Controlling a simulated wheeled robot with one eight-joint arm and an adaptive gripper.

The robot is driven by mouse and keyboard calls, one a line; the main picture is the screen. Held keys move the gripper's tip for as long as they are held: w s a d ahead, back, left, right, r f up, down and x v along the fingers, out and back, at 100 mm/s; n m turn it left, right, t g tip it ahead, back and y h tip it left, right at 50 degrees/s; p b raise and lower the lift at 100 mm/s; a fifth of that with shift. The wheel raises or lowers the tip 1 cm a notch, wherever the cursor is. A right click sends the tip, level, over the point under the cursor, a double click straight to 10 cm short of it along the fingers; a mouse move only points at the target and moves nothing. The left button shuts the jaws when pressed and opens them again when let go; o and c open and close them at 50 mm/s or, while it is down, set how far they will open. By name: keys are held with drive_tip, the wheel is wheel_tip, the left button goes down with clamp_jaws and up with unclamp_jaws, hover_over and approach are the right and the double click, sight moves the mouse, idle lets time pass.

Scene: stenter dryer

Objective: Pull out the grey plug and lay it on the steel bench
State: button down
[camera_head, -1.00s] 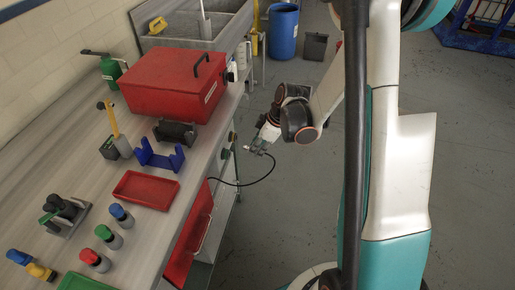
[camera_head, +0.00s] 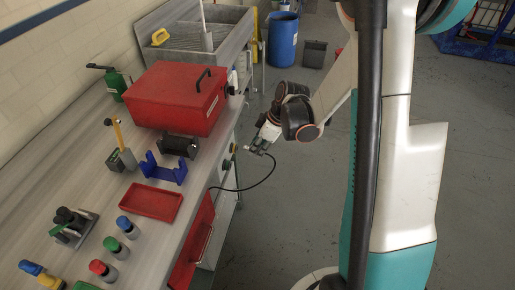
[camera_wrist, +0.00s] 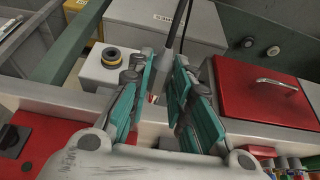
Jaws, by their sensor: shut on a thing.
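My gripper (camera_head: 257,149) is out over the floor, to the right of the bench edge in the head view. It is shut on a small grey thing, seemingly the grey plug, with a black cable (camera_head: 273,172) looping from it back to the bench side. The plug is clear of the bench side. The long grey bench (camera_head: 68,172) has free patches among its objects.
A large red box (camera_head: 172,98), a red tray (camera_head: 150,202), a blue cradle (camera_head: 165,171) and several coloured-top pieces stand on the bench. A red panel with a handle (camera_head: 193,245) is at its side. A yellow-and-black ring (camera_wrist: 122,60) shows in the wrist view. The floor is open.

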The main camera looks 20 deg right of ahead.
drive_tip(key=shift+r+p, duration=2.7)
drive_tip(key=shift+r, duration=1.55)
drive_tip(key=shift+a, duration=0.1)
